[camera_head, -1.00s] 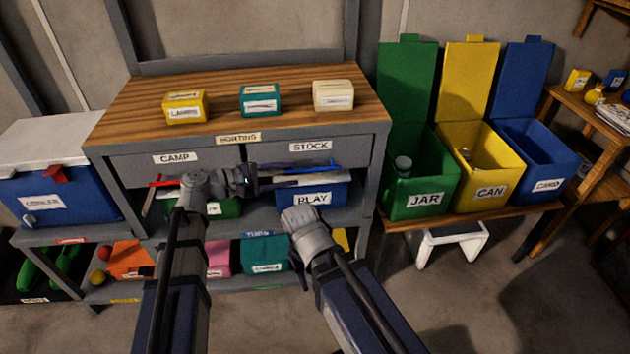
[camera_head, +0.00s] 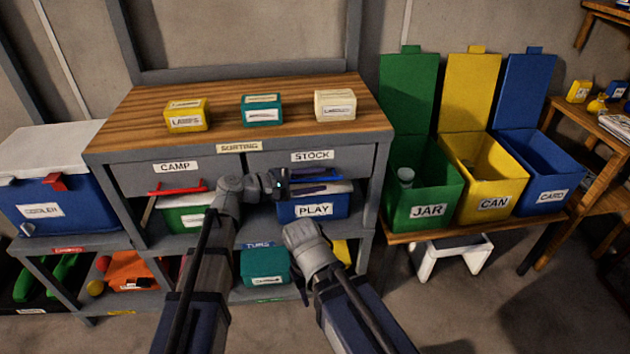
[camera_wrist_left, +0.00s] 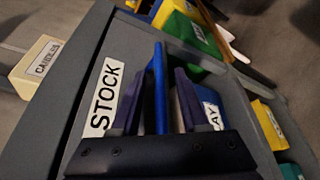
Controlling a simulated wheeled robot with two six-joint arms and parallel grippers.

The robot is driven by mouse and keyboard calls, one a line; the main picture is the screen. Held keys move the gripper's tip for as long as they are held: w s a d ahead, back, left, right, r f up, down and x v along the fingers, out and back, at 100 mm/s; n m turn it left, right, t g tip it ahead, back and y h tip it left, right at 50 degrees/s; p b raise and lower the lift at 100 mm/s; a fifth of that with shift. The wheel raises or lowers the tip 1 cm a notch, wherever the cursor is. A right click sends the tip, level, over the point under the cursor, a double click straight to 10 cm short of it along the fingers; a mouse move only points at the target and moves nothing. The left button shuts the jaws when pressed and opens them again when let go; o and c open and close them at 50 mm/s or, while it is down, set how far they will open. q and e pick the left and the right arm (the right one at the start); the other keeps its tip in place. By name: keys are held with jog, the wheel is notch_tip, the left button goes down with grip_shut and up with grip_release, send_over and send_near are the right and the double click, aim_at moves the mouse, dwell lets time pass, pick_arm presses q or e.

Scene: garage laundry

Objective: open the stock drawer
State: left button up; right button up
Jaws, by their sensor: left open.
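The stock drawer (camera_head: 345,158) is the right-hand grey drawer under the wooden top, labelled STOCK; its front looks flush with the frame. Its blue bar handle (camera_wrist_left: 158,85) shows in the left wrist view, and partly in the head view (camera_head: 318,173). My left gripper (camera_head: 305,184) is at the handle, below the label. In the left wrist view its open dark fingers (camera_wrist_left: 156,103) stand on either side of the blue bar, with gaps visible.
The camp drawer (camera_head: 140,172) with a red handle is to the left. The PLAY bin (camera_head: 325,209) sits close below the stock drawer. Three small boxes stand on the sorting top (camera_head: 225,105). Green, yellow and blue lidded bins (camera_head: 425,200) stand at right.

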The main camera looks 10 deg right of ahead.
pick_arm(q)
jog(key=shift+c, duration=0.4)
grip_shut()
dwell(0.9)
